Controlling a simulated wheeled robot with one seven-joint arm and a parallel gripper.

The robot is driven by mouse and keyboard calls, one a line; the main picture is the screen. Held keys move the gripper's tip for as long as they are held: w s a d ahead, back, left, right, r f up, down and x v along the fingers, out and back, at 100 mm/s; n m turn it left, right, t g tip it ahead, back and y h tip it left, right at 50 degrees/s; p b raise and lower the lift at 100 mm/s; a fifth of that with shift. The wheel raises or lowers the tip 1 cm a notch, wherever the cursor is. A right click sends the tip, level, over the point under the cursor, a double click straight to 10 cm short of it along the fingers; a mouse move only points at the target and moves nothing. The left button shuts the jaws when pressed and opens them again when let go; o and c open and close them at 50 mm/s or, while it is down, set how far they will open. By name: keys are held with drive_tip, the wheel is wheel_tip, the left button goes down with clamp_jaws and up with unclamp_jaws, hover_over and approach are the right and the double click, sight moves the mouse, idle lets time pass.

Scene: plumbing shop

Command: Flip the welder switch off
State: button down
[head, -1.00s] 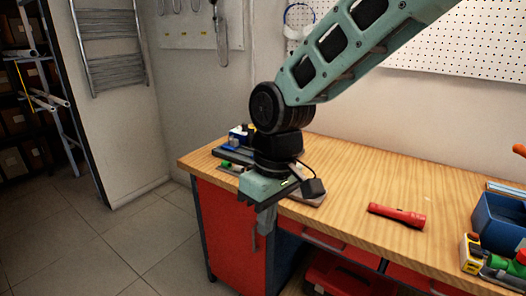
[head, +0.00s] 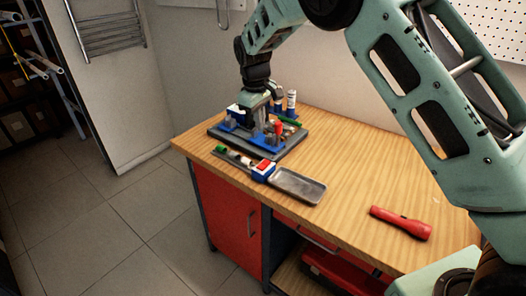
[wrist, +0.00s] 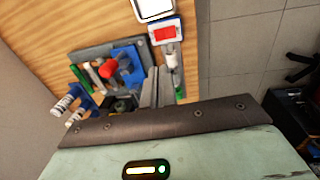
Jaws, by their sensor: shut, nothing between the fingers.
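Blue holders with grey, white and red pieces (head: 270,130) stand on the dark board (head: 290,148); which part is the welder is unclear. My gripper (head: 262,112) points down over these pieces, behind the red-faced box. In the wrist view my gripper (wrist: 157,85) is shut and empty, beside a blue part (wrist: 130,62) with a red piece (wrist: 110,66).
A grey metal tray (head: 300,187) lies at the box's right. A red flashlight (head: 401,223) lies further right on the wooden bench (head: 350,180). The bench middle is clear. A red cabinet (head: 228,213) stands under the left end. Open floor (head: 130,220) is at the left.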

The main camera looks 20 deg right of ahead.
sight(264, 161)
drive_tip(key=f+p, duration=0.2)
drive_tip(key=f, duration=0.2)
drive_tip(key=d+f+p, duration=0.1)
drive_tip(key=f, duration=0.4)
drive_tip(key=w+f+p, duration=0.1)
drive_tip(key=f+p, duration=0.1)
drive_tip(key=f, duration=0.2)
drive_tip(key=shift+d+f+p, duration=0.15)
drive_tip(key=shift+f+p, duration=0.1)
drive_tip(key=shift+p, duration=0.1)
drive_tip(key=shift+f, duration=0.2)
drive_tip(key=shift+d+f+y+b, duration=0.25)
drive_tip(key=shift+f+b, duration=0.2)
drive_tip(key=shift+b, duration=0.3)
drive_tip(key=shift+a+r, duration=0.15)
drive_tip(key=shift+r, duration=0.05)
drive_tip(key=shift+s, duration=0.1)
